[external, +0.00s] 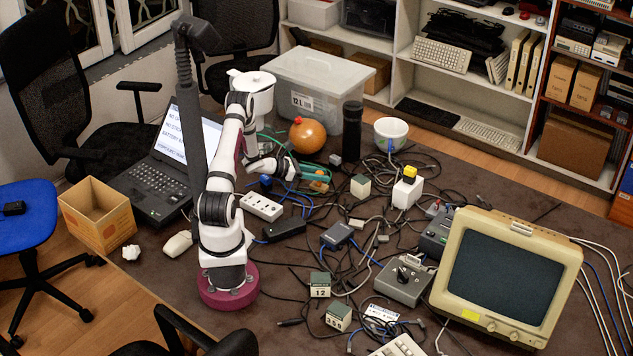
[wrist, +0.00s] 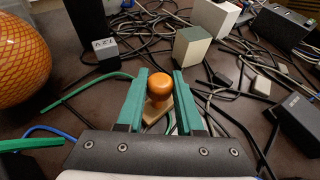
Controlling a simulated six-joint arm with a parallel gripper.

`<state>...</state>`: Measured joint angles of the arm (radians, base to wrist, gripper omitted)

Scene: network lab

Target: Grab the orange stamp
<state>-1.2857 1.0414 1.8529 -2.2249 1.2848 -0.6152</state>
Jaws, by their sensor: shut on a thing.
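The orange stamp has a round, glossy orange knob on a wooden base. In the wrist view the stamp (wrist: 160,88) stands between the two green fingers of my gripper (wrist: 160,76). The fingers are shut on it, one on each side of the knob. In the external view my gripper (external: 315,178) is low over the table, with a small bit of the stamp (external: 320,186) showing by the fingers. The lower part of the base is partly hidden, and I cannot tell whether it touches the table.
A large orange ball (external: 307,136) is close to my gripper, also at left in the wrist view (wrist: 18,62). A black cylinder (external: 352,131) and a pale cube (external: 360,186) stand nearby. Tangled cables and a power strip (external: 261,207) crowd the table around.

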